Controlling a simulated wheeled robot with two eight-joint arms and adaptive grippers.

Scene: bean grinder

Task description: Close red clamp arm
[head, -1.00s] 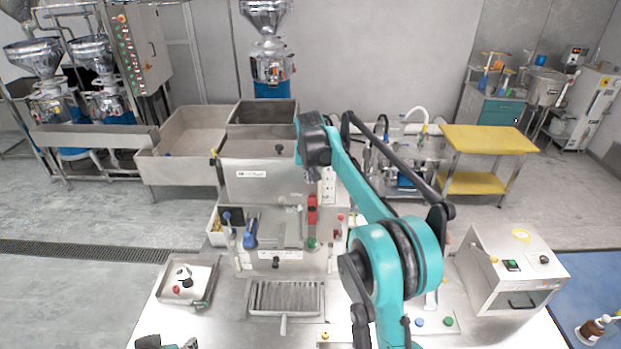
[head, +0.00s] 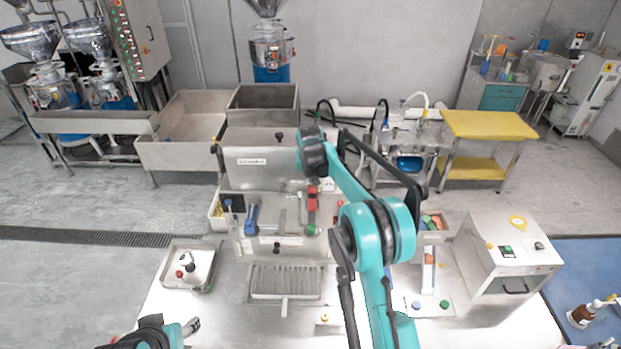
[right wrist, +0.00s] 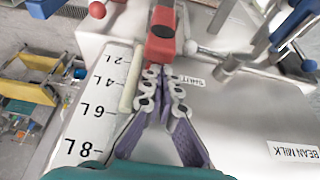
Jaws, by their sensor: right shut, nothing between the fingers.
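The red clamp arm (head: 312,200) is on the front of the steel bean grinder (head: 255,165), right of its middle. In the right wrist view, the red clamp arm (right wrist: 160,38) is at top centre, just beyond my right gripper (right wrist: 165,72). My right gripper is shut and empty, its tips close together beside the red block; I cannot tell whether they touch it. In the head view my right arm hides most of that gripper. My left gripper (head: 192,326) is low at the left, clear of the grinder; its jaw state is unclear.
A blue clamp (head: 250,220) stands left of the red one; it also shows in the right wrist view (right wrist: 290,32). A slotted tray (head: 287,282) is in front. A tray (head: 178,285) with a bottle is left, a white box machine (head: 507,255) right.

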